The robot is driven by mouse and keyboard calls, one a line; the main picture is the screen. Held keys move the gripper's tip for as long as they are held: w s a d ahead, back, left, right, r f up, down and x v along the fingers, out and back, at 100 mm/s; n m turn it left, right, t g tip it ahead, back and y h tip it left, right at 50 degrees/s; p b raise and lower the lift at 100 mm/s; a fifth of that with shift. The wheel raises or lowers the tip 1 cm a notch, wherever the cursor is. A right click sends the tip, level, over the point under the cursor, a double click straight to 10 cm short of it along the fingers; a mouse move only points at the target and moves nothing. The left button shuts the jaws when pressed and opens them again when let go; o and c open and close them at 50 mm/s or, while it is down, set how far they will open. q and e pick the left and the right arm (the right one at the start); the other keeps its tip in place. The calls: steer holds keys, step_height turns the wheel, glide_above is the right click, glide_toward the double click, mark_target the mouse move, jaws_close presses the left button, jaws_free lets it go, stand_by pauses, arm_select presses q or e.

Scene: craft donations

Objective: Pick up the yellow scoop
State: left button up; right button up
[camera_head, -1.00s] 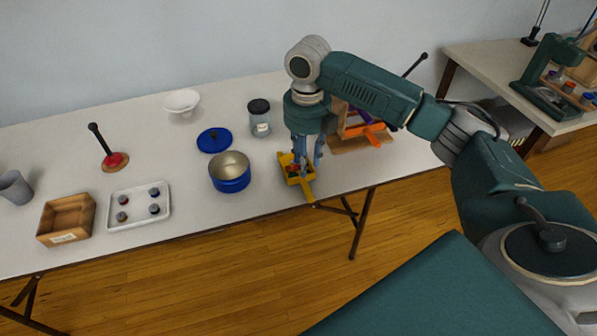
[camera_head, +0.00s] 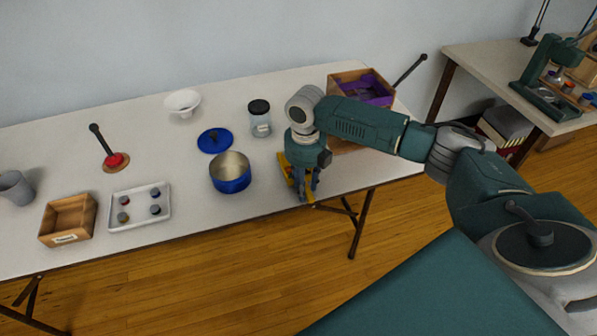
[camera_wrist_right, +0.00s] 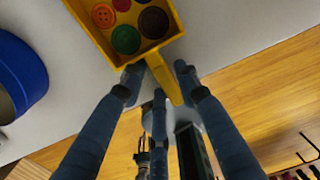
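The yellow scoop (camera_head: 285,166) lies near the front edge of the white table, mostly hidden behind my right gripper in the head view. In the right wrist view its square pan (camera_wrist_right: 178,22) holds several coloured discs like buttons, and its handle (camera_wrist_right: 163,78) points toward the table edge. My right gripper (camera_head: 304,197) is low at the handle. In the wrist view its fingers (camera_wrist_right: 158,82) are spread, with the handle between them and gaps showing on both sides. My left gripper is not in view.
A blue pot (camera_head: 230,181) stands left of the scoop, near the gripper. A lidded jar (camera_head: 260,125) and blue lid (camera_head: 214,141) are behind. A wooden box (camera_head: 345,77) with purple contents stands behind my right arm. The table's front edge is close.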

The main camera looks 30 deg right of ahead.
jaws_close()
steer(key=shift+r, duration=0.1)
